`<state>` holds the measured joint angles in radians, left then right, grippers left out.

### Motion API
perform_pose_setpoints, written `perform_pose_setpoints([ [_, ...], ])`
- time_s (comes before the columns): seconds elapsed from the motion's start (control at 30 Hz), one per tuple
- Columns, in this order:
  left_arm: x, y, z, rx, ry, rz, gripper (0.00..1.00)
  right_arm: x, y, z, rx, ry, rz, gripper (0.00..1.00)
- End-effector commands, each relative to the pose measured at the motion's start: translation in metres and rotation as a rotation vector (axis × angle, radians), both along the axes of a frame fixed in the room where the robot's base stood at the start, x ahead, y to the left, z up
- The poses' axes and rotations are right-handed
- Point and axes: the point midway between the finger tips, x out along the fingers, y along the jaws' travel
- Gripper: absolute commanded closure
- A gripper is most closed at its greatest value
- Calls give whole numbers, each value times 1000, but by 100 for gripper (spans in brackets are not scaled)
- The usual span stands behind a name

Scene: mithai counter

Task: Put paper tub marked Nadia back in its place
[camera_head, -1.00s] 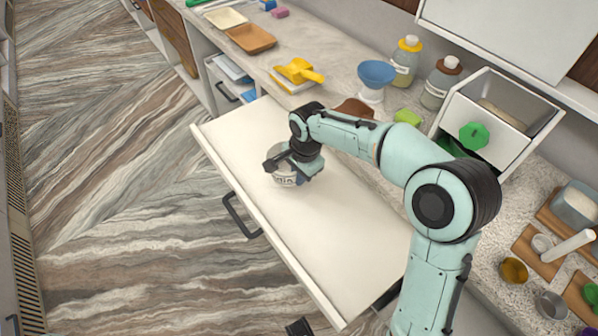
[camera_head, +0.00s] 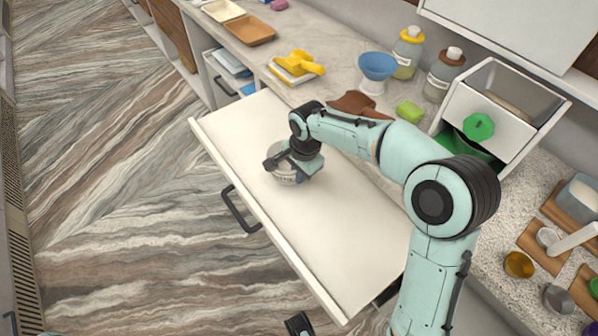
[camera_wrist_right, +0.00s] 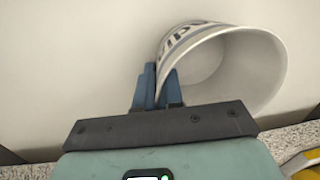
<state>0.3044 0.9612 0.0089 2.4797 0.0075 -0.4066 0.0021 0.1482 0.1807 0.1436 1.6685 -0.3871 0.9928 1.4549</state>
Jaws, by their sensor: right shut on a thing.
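The paper tub (camera_head: 285,176) is white with dark lettering on its side, too small to read in the head view. It is at the floor of a wide, open white drawer (camera_head: 335,240), towards the drawer's far left part. In the right wrist view the tub (camera_wrist_right: 232,70) shows its open, empty mouth and part of its lettering. My right gripper (camera_head: 281,160) is shut on the tub's wall near the rim; its blue fingers show in the wrist view (camera_wrist_right: 158,88). I cannot tell whether the tub touches the drawer floor. A dark part at the bottom edge may be my left gripper (camera_head: 298,325).
The rest of the drawer is bare. My right arm spans the drawer's right part.

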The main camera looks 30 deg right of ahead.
Motion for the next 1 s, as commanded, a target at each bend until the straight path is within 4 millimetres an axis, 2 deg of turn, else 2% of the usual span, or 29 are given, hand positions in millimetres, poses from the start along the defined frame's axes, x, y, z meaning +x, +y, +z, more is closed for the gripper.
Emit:
perform_pose_setpoints([
  [0.3,-1,0,-5,0,2,0,100,0,0,-7,0,1,0,100],
  [0.4,-1,0,-4,0,2,0,100,0,0,-6,0,0,0,64],
  [0.8,5,0,-2,2,-15,3,100,0,0,-6,0,0,0,63],
  [1.0,2,0,4,1,-6,1,100,-4,-1,33,-1,-6,0,63],
])
